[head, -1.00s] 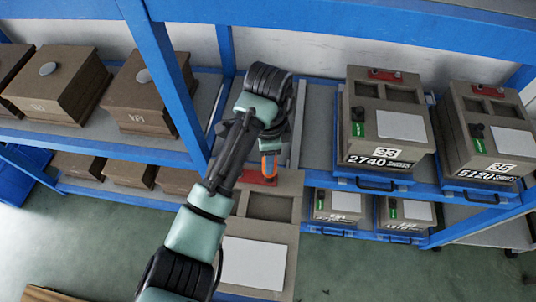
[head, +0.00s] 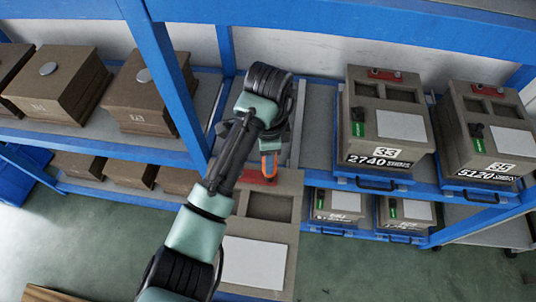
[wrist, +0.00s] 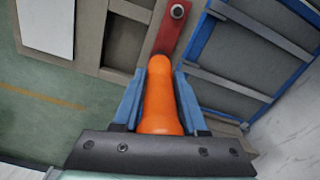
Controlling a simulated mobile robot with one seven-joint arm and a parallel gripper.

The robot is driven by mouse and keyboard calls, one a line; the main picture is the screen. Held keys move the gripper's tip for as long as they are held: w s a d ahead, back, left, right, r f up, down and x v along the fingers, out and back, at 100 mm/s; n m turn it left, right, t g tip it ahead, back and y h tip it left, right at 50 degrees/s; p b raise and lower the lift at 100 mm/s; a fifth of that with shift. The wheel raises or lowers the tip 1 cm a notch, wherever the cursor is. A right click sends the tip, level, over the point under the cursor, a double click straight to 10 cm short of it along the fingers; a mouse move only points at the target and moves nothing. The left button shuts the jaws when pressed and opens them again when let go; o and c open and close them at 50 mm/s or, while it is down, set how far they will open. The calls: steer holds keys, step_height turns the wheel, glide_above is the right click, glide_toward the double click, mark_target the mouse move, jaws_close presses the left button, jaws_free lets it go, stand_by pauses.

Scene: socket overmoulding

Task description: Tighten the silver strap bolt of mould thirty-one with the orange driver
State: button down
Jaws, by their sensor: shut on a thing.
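My gripper (wrist: 158,105) is shut on the orange driver (wrist: 160,98), with one blue-grey finger on each side of its handle. In the head view the driver (head: 268,165) shows as a small orange piece under my wrist. The strap is on a brown mould (head: 285,180) with a recess and a white plate. No number shows on this mould. The driver's tip is hidden, so I cannot tell whether it touches the bolt or strap.
Mould 33 (head: 385,125) and mould 35 (head: 488,135) stand on blue trays to the right. Smaller-looking moulds (head: 338,203) sit on the shelf below. Brown boxes (head: 60,90) fill the left rack. A blue upright post (head: 165,75) stands left of my arm.

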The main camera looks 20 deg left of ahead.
steer(key=shift+r+p, duration=2.25)
steer(key=shift+r, duration=0.2)
